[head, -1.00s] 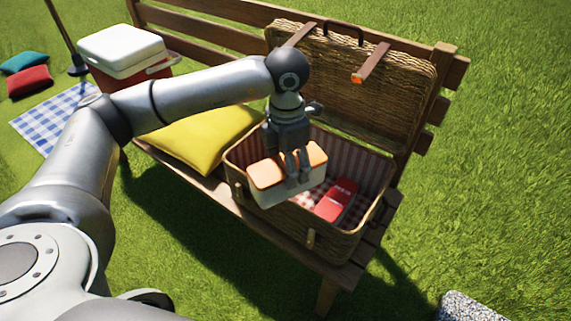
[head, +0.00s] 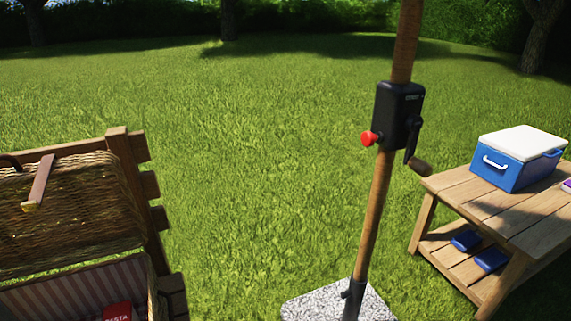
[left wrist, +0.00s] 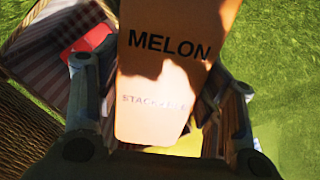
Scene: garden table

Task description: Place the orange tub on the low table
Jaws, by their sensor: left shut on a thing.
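Neither the tub nor my left gripper shows in the head view now. A wooden table (head: 477,196) with a lower slatted shelf stands at the right of the head view, partly cut off by the frame. My right gripper is in neither view.
A blue cooler (head: 517,172) with a white lid stands on the tabletop. Blue items (head: 490,259) lie on its shelf. A parasol pole (head: 372,215) on a speckled base (head: 310,308) stands between the table and the open wicker basket (head: 70,215), which holds a red PASTA pack (head: 117,312).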

